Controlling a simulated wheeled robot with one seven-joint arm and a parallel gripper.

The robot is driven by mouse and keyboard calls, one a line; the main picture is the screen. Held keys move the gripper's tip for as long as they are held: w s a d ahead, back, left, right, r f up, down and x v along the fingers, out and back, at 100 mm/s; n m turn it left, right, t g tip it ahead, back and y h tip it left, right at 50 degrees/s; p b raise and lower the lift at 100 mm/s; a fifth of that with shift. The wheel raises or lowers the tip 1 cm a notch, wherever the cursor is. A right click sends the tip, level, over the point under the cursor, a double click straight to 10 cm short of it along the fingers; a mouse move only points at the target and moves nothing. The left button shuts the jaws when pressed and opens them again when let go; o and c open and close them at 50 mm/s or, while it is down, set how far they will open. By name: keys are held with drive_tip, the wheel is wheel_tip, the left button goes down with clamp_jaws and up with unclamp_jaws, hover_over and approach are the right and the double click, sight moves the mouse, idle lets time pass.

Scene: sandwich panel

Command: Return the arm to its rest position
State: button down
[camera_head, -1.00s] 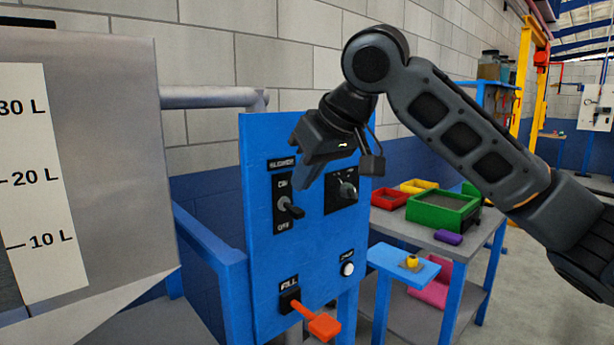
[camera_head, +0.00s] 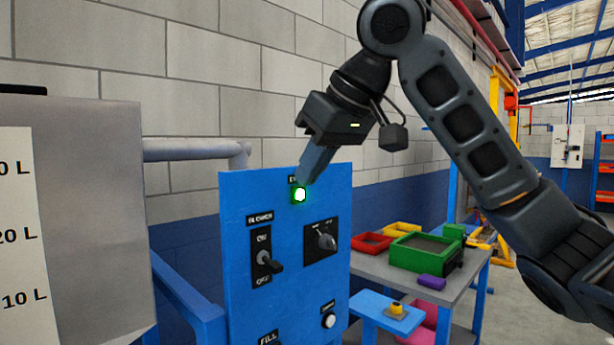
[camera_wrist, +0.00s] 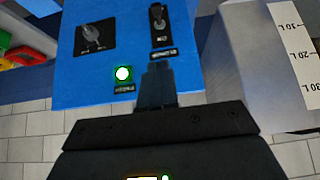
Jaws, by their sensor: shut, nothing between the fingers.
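My gripper (camera_head: 309,176) is shut and empty. In the head view its fingertips point down at the top of the blue control panel (camera_head: 284,218), close to a lit green lamp (camera_head: 299,195). Whether they touch the panel I cannot tell. My arm reaches in from the right. In the wrist view my gripper (camera_wrist: 157,68) shows in front of the panel (camera_wrist: 122,19), beside the green lamp (camera_wrist: 123,73). The blower switch (camera_head: 269,263) and a rotary knob (camera_head: 325,241) sit lower on the panel.
A tank with a litre scale (camera_head: 92,200) stands at the left. At the right, a table holds a green tray (camera_head: 418,253), red and yellow bins and a purple block (camera_head: 430,282). A small blue stand with a yellow button (camera_head: 396,309) is in front. A block wall is behind.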

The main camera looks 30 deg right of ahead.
idle(0.4)
drive_tip(key=w+a+f+m+t+y, duration=0.2)
drive_tip(key=w+a+f+t+y, duration=0.15)
drive_tip(key=a+f+y, duration=0.6)
drive_tip(key=s+f+m+t+h, duration=0.25)
drive_tip(key=s+f, duration=0.25)
drive_tip(key=f, duration=0.5)
drive_tip(key=s+f+m+t+h, duration=0.25)
drive_tip(key=s+f, duration=0.25)
drive_tip(key=f, duration=0.6)
drive_tip(key=s+d+f+h, duration=0.2)
drive_tip(key=s+f, duration=0.1)
drive_tip(key=s, duration=0.6)
drive_tip(key=s+d+f+h, duration=0.15)
drive_tip(key=s+f, duration=0.25)
drive_tip(key=s, duration=0.5)
drive_tip(key=s+d+f+h, duration=0.2)
drive_tip(key=s+f+h, duration=0.1)
drive_tip(key=s, duration=0.6)
drive_tip(key=s+d+r+n, duration=0.2)
drive_tip(key=s+r+n, duration=0.1)
drive_tip(key=s, duration=0.7)
drive_tip(key=shift+g, duration=0.35)
